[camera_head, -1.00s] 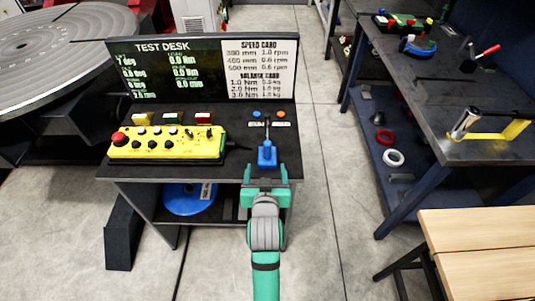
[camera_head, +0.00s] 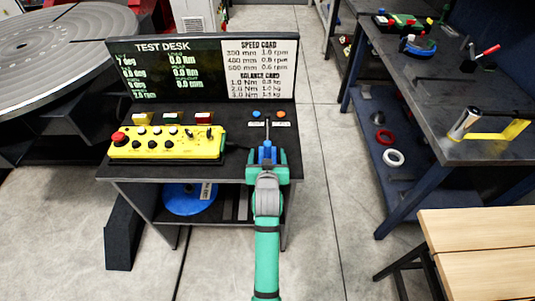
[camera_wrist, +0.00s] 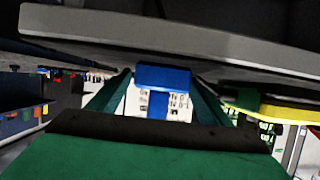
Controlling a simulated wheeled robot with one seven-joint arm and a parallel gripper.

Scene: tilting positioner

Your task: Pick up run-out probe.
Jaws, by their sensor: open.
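The run-out probe (camera_head: 266,150) is a blue body with a thin dark stem, near the right front of the test desk (camera_head: 236,166). My gripper (camera_head: 267,157) is open at the desk's front edge, with one green finger on each side of the blue body. In the wrist view a blue block (camera_wrist: 163,76), seemingly the probe, shows between the two fingers. I cannot tell whether either finger touches it. The probe's lower part is hidden by my gripper.
A yellow control box (camera_head: 166,146) with knobs and a red button stands left of the probe. Small blue and orange buttons (camera_head: 281,115) lie behind it. The display panel (camera_head: 200,70) closes the desk's back. A dark workbench (camera_head: 450,100) stands at right.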

